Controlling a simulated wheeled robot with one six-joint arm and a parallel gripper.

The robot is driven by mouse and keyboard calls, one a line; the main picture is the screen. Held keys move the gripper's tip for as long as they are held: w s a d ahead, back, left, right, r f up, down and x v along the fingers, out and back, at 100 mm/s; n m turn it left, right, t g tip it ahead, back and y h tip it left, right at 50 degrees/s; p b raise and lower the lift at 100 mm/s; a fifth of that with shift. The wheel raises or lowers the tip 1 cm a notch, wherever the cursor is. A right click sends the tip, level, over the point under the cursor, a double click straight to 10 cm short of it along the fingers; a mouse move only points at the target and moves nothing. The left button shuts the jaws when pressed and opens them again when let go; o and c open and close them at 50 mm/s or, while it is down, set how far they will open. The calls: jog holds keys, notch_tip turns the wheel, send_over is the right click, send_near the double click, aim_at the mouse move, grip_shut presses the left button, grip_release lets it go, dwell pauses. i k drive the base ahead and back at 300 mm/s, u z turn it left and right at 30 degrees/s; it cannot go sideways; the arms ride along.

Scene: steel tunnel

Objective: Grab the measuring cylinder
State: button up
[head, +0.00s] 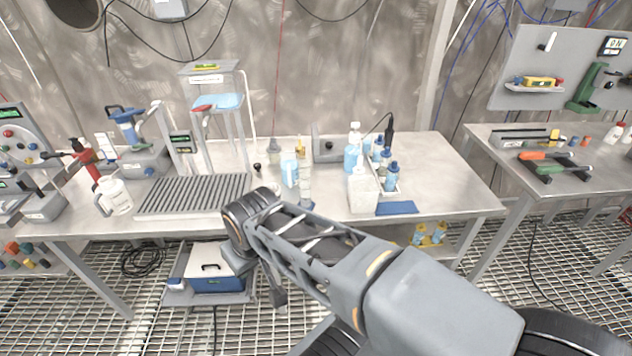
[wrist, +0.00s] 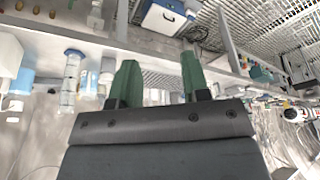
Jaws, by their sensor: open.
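The measuring cylinder (head: 305,187) is a clear, narrow upright vessel near the front edge of the left bench, just behind my arm's elbow in the head view. In the wrist view, which is upside down, the cylinder (wrist: 68,92) is at the left with its bluish base upward in the picture. My gripper (wrist: 160,72) has two green fingers spread apart with nothing between them. The cylinder is to the left of both fingers in that view, clear of them. In the head view my arm hides most of the gripper, below the bench's front edge.
A blue-labelled bottle (head: 289,171) stands close left of the cylinder. A white container (head: 362,190) and a rack of blue-capped bottles (head: 391,181) stand to its right. A ribbed tray (head: 195,194) lies left. A blue-and-white box (head: 207,269) sits below the bench.

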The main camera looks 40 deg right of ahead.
aim_at(304, 162)
jog(key=z, duration=0.65)
jog(key=i, duration=0.7)
jog(key=z, duration=1.6)
jog(key=k, duration=0.95)
jog(key=u, duration=1.3)
jog(key=i, duration=0.5)
jog(key=z, duration=0.1)
